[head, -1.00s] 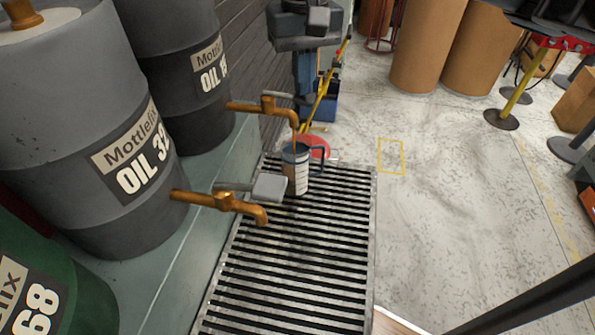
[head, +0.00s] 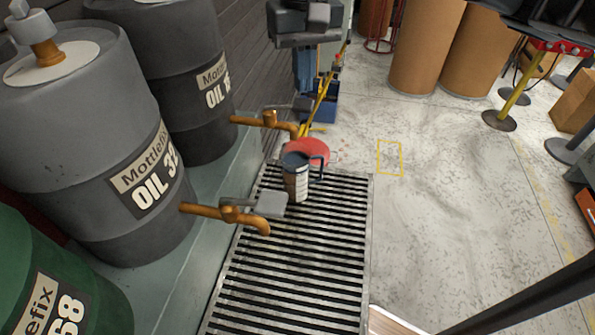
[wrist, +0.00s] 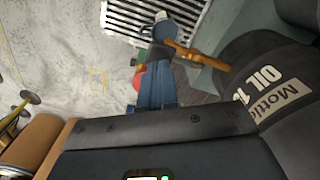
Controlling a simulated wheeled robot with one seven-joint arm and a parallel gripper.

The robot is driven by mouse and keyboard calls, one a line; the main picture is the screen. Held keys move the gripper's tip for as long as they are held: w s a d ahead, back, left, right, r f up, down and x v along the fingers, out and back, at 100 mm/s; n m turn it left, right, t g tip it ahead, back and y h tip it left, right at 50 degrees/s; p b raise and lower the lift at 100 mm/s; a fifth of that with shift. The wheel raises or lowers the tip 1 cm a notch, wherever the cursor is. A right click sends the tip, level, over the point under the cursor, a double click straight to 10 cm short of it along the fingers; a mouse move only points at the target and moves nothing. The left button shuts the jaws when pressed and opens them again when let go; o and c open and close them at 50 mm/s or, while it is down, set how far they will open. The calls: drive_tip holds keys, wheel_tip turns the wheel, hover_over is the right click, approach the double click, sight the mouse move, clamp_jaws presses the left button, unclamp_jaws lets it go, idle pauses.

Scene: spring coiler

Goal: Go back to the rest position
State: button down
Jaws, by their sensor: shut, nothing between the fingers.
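My gripper (head: 308,88) is at the top of the head view, with a dark body and blue fingers pointing down. Its fingers are together and empty, beyond the far tap (head: 272,120) and apart from it. In the wrist view the blue fingers (wrist: 155,75) also show closed, with a dark housing below them. A jug (head: 296,178) with a dark handle and a pale scale stands upright on the metal grate (head: 290,270), near the far tap. The jug's contents cannot be made out. The jug (wrist: 163,28) and tap (wrist: 195,53) also show in the wrist view.
Grey oil drums (head: 95,150) and a green drum (head: 75,270) stand at left on a ledge. A near tap (head: 225,213) juts over the grate. A red round object (head: 307,152) lies behind the jug. Brown cylinders (head: 428,45) stand farther back.

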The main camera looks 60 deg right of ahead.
wheel_tip(320, 180, up, 3)
drive_tip(key=shift+r, duration=0.15)
idle(0.6)
